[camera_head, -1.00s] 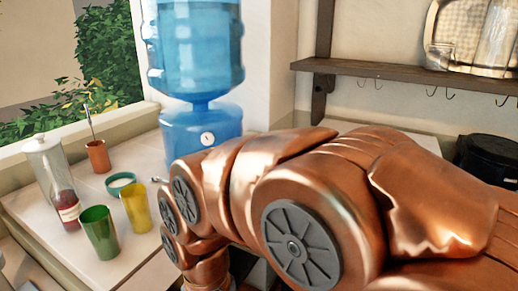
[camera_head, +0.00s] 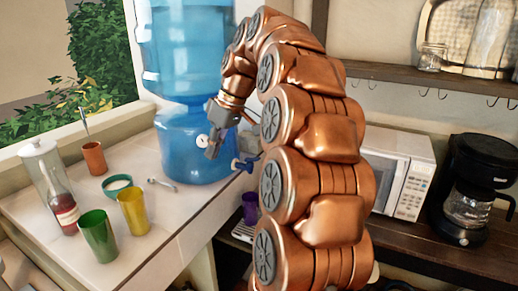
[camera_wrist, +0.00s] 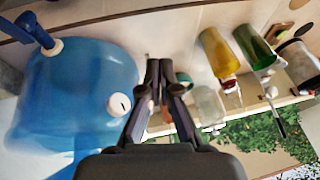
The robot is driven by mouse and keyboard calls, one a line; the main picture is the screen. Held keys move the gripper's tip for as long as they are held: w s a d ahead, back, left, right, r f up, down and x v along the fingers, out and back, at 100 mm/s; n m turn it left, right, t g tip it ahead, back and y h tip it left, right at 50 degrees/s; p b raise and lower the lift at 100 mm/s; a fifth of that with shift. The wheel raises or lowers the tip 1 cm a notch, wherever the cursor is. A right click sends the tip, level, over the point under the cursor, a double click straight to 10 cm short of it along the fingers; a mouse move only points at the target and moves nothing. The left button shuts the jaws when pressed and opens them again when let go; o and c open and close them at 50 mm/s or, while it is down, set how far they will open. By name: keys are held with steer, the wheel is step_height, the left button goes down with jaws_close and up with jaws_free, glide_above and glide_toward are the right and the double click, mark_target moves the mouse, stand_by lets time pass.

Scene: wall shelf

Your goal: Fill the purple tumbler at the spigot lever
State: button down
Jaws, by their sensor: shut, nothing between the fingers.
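The purple tumbler (camera_head: 250,208) stands low, below the spigot, partly hidden behind my arm in the head view. The blue spigot lever (camera_head: 243,164) juts from the right side of the blue water dispenser (camera_head: 180,160). It also shows at the upper left of the wrist view (camera_wrist: 36,32), with a white collar at its base. My gripper (camera_head: 211,153) is shut and empty, in front of the dispenser and left of the lever, apart from the lever. In the wrist view its fingers (camera_wrist: 160,66) are together beside the tank. The tumbler is not seen in the wrist view.
A microwave (camera_head: 398,170) and coffee maker (camera_head: 475,190) are at right, below a wall shelf (camera_head: 400,72).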

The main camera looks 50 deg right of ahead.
steer(key=s+d+r+t, duration=0.1)
steer(key=d+r, duration=0.1)
steer(key=d, duration=0.7)
steer(key=s+d+r+t+h, duration=0.1)
steer(key=d+r, duration=0.2)
steer(key=d, duration=0.7)
steer(key=shift+n+p, duration=0.3)
steer(key=shift+p, duration=0.15)
steer(key=shift+f, duration=0.1)
glide_above(252, 159)
steer(key=s, duration=0.1)
steer(key=shift+d+f, duration=0.2)
steer(key=shift+f, duration=1.9)
steer(key=shift+d+f, duration=0.2)
steer(key=shift+f, duration=1.9)
steer(key=shift+s+d+f+p, duration=0.1)
steer(key=shift+s+f+p, duration=0.1)
steer(key=shift+f, duration=0.45)
steer(key=shift+s+f+p, duration=0.15)
steer(key=shift+f+p, duration=0.1)
steer(key=shift+f, duration=0.4)
steer(key=shift+s+d+f+p, duration=0.1)
steer(key=shift+s+f+p, duration=0.1)
steer(key=shift+f, duration=0.45)
